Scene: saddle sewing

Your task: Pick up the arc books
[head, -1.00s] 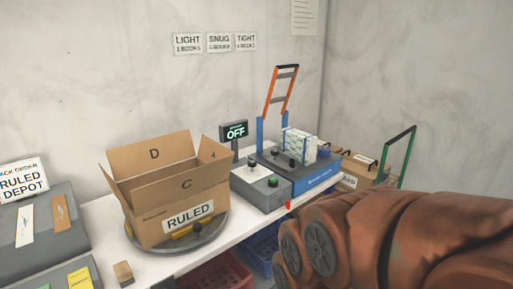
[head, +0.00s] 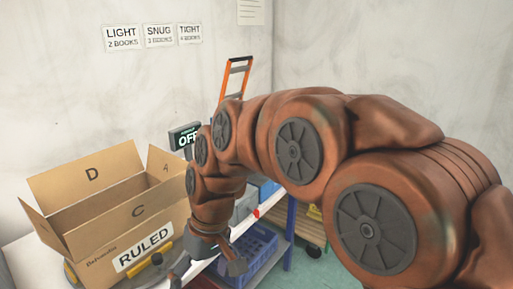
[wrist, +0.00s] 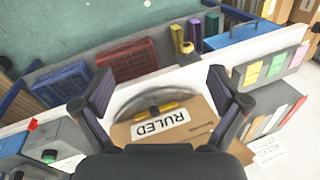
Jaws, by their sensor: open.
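No thing that I can clearly name as the arc books shows now. The white and green patterned bundle on the blue device at the back is hidden behind my arm in the head view. My gripper (head: 207,275) is open, pointing down just right of the open cardboard box marked RULED (head: 130,215). In the wrist view my gripper (wrist: 160,80) has its fingers spread and empty, with the RULED box (wrist: 195,108) between and below them. The upright items in the rack (wrist: 270,120) at right are too small to identify.
The box stands on a round turntable (wrist: 130,95) on the white bench. An orange-handled frame (head: 236,75) and an OFF display (head: 184,136) stand behind my arm.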

